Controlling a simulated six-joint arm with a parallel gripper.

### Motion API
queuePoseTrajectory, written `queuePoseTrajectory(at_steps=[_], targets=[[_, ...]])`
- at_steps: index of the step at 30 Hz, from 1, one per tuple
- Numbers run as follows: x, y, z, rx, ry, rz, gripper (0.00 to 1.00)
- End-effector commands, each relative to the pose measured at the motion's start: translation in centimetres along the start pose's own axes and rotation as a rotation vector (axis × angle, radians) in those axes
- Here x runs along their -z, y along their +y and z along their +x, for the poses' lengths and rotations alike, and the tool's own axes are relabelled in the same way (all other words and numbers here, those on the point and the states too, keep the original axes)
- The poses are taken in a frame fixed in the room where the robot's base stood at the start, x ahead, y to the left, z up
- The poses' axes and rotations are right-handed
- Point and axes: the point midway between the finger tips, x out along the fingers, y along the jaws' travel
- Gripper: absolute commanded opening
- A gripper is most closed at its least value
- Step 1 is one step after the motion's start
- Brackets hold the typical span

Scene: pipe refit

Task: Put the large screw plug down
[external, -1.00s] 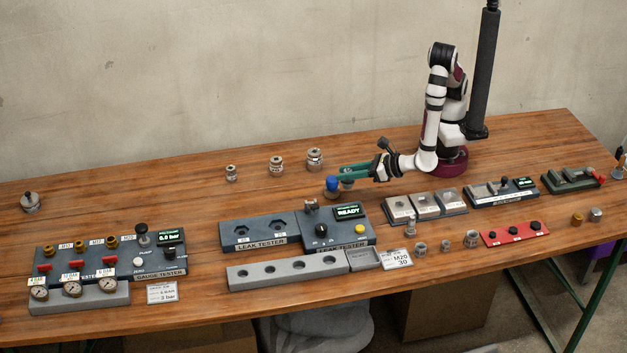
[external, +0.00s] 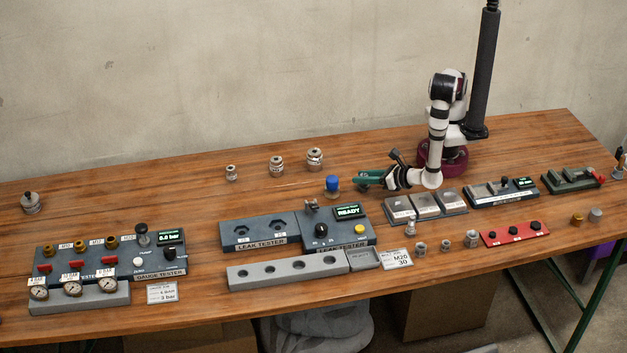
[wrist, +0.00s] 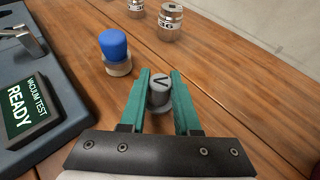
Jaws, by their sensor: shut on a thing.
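The large screw plug (wrist: 159,90) appears to be the grey cylinder with a dark mark on its top, seen in the wrist view. My gripper (wrist: 160,88) is shut on it, with one green finger on each side. In the external view my gripper (external: 362,181) is low over the table, just right of a blue-capped fitting (external: 331,185). The plug is mostly hidden by the fingers there. I cannot tell whether its bottom touches the table.
The leak tester (external: 262,231) and the vacuum test box (external: 340,233) stand in front of the gripper to the left. Grey trays (external: 424,206) lie close to the right. Steel fittings (external: 315,160) stand behind on the left. Bare wood lies behind the gripper.

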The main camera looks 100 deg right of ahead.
Motion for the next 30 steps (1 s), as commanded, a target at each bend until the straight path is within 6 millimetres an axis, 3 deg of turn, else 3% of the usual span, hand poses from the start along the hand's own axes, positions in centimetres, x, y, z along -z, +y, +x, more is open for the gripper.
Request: queuePoseTrajectory(at_steps=[1,5,15,20,27,30], targets=[[0.0,0.0,0.0,0.0,0.0,-0.001,0.36],[0.0,0.0,0.0,0.0,0.0,0.0,0.59],[-0.2,0.1,-0.3,-0.002,0.0,0.001,0.61],[-0.2,0.1,-3.5,-0.007,0.002,0.001,0.61],[-0.2,0.1,-9.8,-0.005,0.002,0.002,0.61],[-0.2,0.1,-11.3,-0.004,0.0,0.001,0.61]])
